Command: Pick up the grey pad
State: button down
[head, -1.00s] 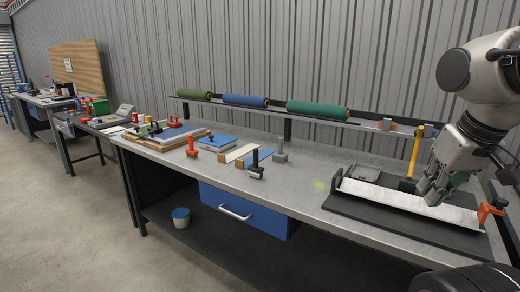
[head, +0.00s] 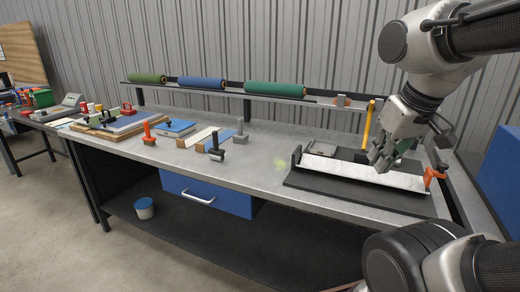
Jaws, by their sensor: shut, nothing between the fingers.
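A small flat grey piece, which looks like the grey pad (head: 323,148), lies behind the left part of a white strip (head: 340,167) on a black board (head: 300,183). My gripper (head: 378,164) points down over the right part of the white strip, to the right of the grey piece and apart from it. Its fingers look closed, with nothing seen held. A small dark green thing (head: 406,144) shows partly behind the gripper. Whether the fingertips touch the strip cannot be told.
A yellow-handled hammer (head: 367,126) stands just left of my gripper; an orange clamp (head: 433,175) is at the strip's right end. Green and blue rolls (head: 274,89) lie on the rear shelf. Tools and pads cover the bench's left part. Bare bench lies left of the board.

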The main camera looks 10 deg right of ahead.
aim_at(239, 138)
jog(key=i+j+z, duration=0.35)
jog(key=j, duration=0.25)
jog(key=i+j+z, duration=0.4)
jog(key=j, duration=0.35)
jog(key=i+j+z, duration=0.15)
jog(key=j, duration=0.25)
